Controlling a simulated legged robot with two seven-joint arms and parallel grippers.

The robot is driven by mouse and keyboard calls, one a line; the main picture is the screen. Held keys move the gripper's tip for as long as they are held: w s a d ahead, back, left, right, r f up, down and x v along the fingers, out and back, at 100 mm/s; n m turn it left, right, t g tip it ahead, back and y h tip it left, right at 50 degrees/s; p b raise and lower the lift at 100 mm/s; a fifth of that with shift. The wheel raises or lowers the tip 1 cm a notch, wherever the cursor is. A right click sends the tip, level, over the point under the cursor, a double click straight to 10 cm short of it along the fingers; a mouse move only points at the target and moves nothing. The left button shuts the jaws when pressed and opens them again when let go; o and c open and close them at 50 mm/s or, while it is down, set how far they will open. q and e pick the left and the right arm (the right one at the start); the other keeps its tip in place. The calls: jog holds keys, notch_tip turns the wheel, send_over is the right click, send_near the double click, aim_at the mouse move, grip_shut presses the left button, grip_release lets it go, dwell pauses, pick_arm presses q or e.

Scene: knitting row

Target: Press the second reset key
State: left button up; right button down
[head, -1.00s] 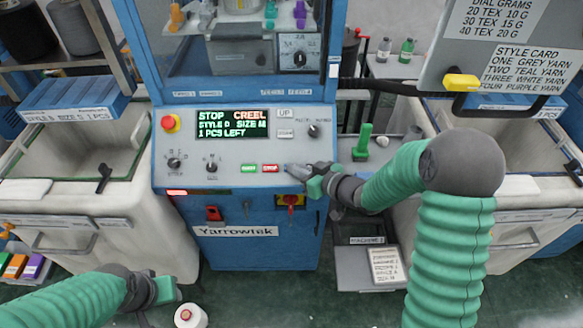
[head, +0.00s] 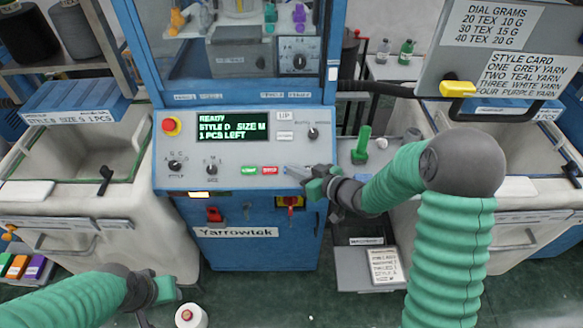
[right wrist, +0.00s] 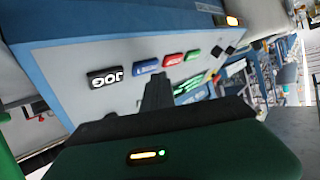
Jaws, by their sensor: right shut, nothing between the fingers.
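The blue machine's control panel (head: 200,150) carries a green key (head: 249,170) and a red key (head: 270,170). My right gripper (head: 290,171) is shut and empty, its tip at the panel just right of the red key. In the right wrist view the fingers (right wrist: 158,90) point at the key row, close to a blue key (right wrist: 146,66) beside the red key (right wrist: 173,60). I cannot tell whether the tip touches the blue key or read that key's label. The display (head: 232,127) reads READY, STYLE D, SIZE M, 1 PCS LEFT. My left gripper (head: 166,289) is low at the left, away from the panel.
A black JOG key (right wrist: 105,77) shows in the right wrist view. A red stop button (head: 171,126) and several knobs are on the panel. A red-handled switch (head: 290,203) is below it. White bins (head: 60,205) flank the machine.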

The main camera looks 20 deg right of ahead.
jog(key=shift+s+r, duration=0.1)
jog(key=shift+r, duration=0.2)
jog(key=s+r+p, duration=0.1)
jog(key=s+a+r+p, duration=0.1)
jog(key=r+p, duration=0.1)
jog(key=shift+s+r, duration=0.2)
jog(key=shift+s, duration=0.2)
jog(key=shift+d, duration=0.1)
dwell(0.5)
